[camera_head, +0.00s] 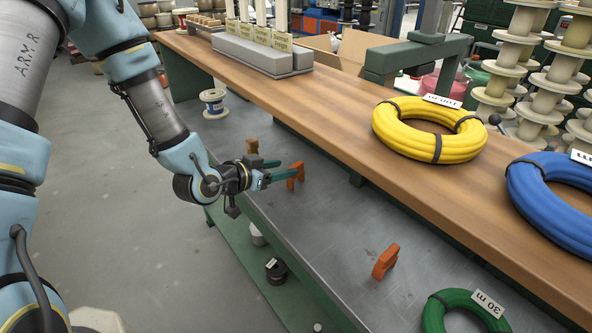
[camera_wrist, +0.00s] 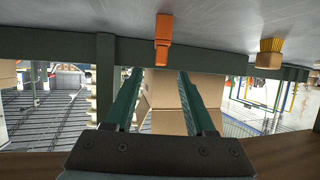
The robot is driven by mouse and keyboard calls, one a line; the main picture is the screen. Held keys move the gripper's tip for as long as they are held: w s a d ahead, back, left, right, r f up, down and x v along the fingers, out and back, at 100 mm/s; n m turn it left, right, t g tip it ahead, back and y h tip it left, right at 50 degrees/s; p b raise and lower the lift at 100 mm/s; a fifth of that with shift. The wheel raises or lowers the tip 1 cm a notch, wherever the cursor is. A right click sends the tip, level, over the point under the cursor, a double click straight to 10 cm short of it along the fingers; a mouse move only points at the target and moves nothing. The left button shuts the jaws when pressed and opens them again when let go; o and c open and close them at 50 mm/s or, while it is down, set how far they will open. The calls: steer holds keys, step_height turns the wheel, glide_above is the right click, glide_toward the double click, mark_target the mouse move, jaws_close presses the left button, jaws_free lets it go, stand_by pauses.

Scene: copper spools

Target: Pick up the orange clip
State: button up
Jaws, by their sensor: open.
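Two orange clip-like pieces stand on the grey metal lower shelf in the head view. One orange clip (camera_head: 297,175) is right at my gripper (camera_head: 286,169); the other orange clip (camera_head: 386,261) stands apart, nearer the front. My gripper is open, its two green fingers pointing right, and nothing shows held. In the wrist view, which looks upside down, an orange clip (camera_wrist: 163,40) lies ahead, roughly centred between the spread fingertips (camera_wrist: 159,75). It appears just beyond them; contact cannot be told. In the head view a finger partly covers the nearer clip.
A brush (camera_head: 252,146) stands behind my gripper; its yellow bristles show in the wrist view (camera_wrist: 270,46). A wooden bench top (camera_head: 335,108) overhangs the shelf's far side. A spool (camera_head: 214,103) and green coil (camera_head: 462,300) sit at the shelf's ends. Bare shelf lies between the clips.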

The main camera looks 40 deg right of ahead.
mark_target(296, 165)
steer(key=shift+f+p+x, duration=0.15)
steer(key=shift+p+x, duration=0.55)
steer(key=shift+x, duration=0.95)
steer(key=shift+f+p+x, duration=0.1)
steer(key=shift+p+x, duration=0.6)
steer(key=shift+x, duration=0.95)
steer(key=shift+a, duration=0.1)
jaws_close()
